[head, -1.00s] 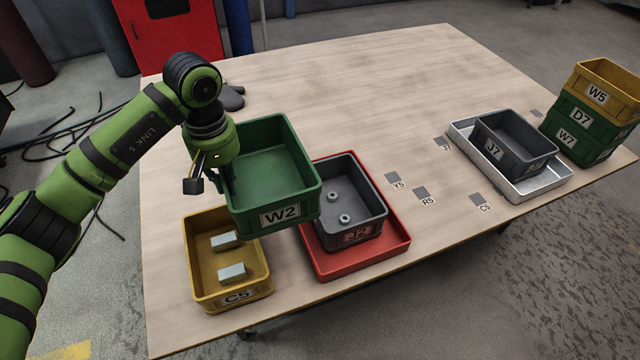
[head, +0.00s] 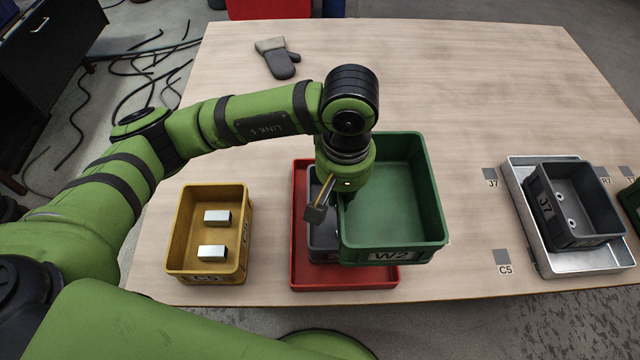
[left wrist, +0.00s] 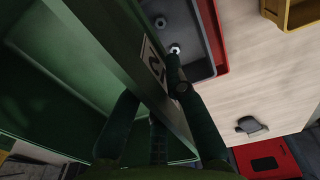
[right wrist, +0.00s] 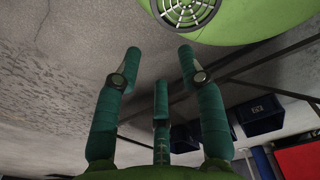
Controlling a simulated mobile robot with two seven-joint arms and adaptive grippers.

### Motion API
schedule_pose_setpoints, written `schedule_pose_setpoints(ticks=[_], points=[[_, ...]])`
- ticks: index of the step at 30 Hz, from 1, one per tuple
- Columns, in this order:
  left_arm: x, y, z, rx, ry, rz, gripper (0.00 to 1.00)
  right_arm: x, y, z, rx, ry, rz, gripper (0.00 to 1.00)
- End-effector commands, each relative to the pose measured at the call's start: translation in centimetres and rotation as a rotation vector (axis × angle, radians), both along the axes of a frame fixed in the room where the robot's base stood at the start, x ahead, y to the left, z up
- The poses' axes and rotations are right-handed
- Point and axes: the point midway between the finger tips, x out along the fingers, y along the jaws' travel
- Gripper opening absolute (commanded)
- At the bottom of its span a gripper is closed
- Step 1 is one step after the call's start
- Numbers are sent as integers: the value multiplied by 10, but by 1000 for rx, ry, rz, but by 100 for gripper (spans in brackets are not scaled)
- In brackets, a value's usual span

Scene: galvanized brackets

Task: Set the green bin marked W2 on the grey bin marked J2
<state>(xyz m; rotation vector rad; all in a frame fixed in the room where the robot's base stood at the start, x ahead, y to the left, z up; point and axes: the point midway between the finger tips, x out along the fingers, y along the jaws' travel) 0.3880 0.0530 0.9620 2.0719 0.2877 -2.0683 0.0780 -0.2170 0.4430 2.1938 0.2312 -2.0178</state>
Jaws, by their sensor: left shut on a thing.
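The green bin W2 (head: 395,205) hangs in the air in the head view, with its label facing me. My left gripper (head: 335,195) is shut on its left wall; the left wrist view shows the fingers (left wrist: 158,100) on either side of that wall. The grey bin J2 (head: 322,238) stands on the red tray (head: 300,272), lower than W2 and largely hidden by it and the gripper. W2 is offset to the right of J2. The left wrist view shows small round metal parts inside J2 (left wrist: 205,70). My right gripper (right wrist: 160,65) is open and empty.
The yellow bin C5 (head: 177,235), holding two metal pieces, stands left of the red tray. A grey bin J7 (head: 560,225) sits in a metal tray (head: 522,190) to the right. A glove (head: 277,58) lies farther back.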

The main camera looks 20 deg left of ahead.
Motion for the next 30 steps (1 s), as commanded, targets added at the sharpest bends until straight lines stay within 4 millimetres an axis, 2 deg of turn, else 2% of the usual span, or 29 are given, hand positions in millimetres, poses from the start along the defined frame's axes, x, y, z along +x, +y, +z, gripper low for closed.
schedule_pose_setpoints(ticks=[1,6,12,17,24,30], points=[[7,12,-3,2,5,11,0,-4,3,9,3,7,1,40],[30,44,-27,2,4,10,0,-5,3,23,4,8,2,40],[48,69,-48,0,1,3,0,6,-4,33,-5,-9,-1,40],[53,75,-56,-1,1,0,0,11,-9,37,-11,-18,-4,40],[52,74,-88,-2,1,1,0,11,-9,52,-11,-17,-5,40],[53,74,-94,-2,-3,-1,0,10,-9,51,-11,-16,-4,40]])
